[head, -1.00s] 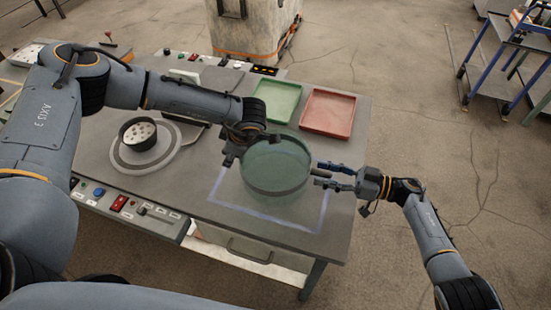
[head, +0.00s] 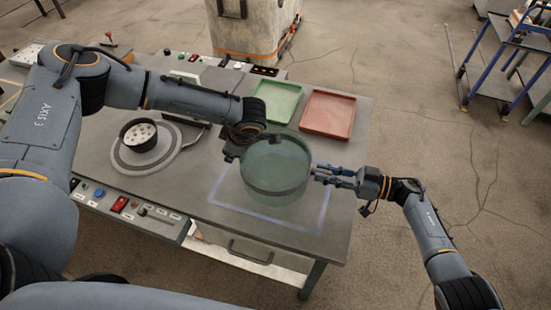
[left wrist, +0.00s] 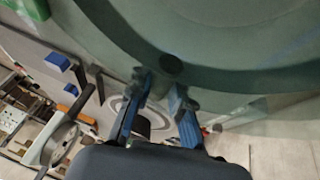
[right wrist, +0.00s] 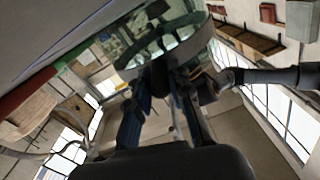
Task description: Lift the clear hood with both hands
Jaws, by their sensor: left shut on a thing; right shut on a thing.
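The clear hood (head: 276,180) is a round, greenish see-through drum with a dark rim, upright over the marked square on the table. My left gripper (head: 236,153) is at its left side, partly hidden by my own arm. In the left wrist view, the left fingers (left wrist: 164,88) are shut at the hood's wall (left wrist: 225,78), by a dark round spot. My right gripper (head: 318,172) is shut at the hood's right side. In the right wrist view, the right fingers (right wrist: 172,78) meet at the hood's edge (right wrist: 180,45). I cannot tell whether the hood is clear of the table.
A green tray (head: 297,91) and a red tray (head: 351,101) lie behind the hood. A dark round pot (head: 126,127) with pale contents stands on a ringed disc at left. Buttons line the table's front edge (head: 125,208). A blue-framed cart (head: 489,100) stands far right.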

